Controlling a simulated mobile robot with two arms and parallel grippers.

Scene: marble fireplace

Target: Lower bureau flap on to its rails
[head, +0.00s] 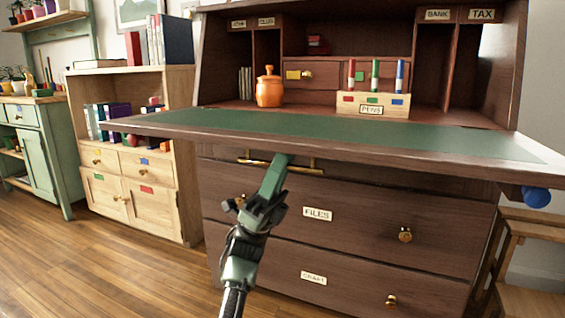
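The bureau flap (340,126) is folded down and juts toward me about level, its green writing surface facing up. A blue knob (536,196) shows just below its right end; I cannot tell whether the flap rests on a rail there. The left rail is not clearly visible. A brass bar handle (278,164) shows below the flap's front edge. My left gripper (276,170) points up from below at this bar, its tip overlapping it in the picture; whether its fingers are closed on the bar is unclear. My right gripper is out of view.
An orange jar (269,90) and a pen block (373,104) with several pens stand inside the bureau behind the flap. Below are the FILES drawer (355,215) and another drawer. A wooden bookcase (170,160) stands left, a stool (530,225) right.

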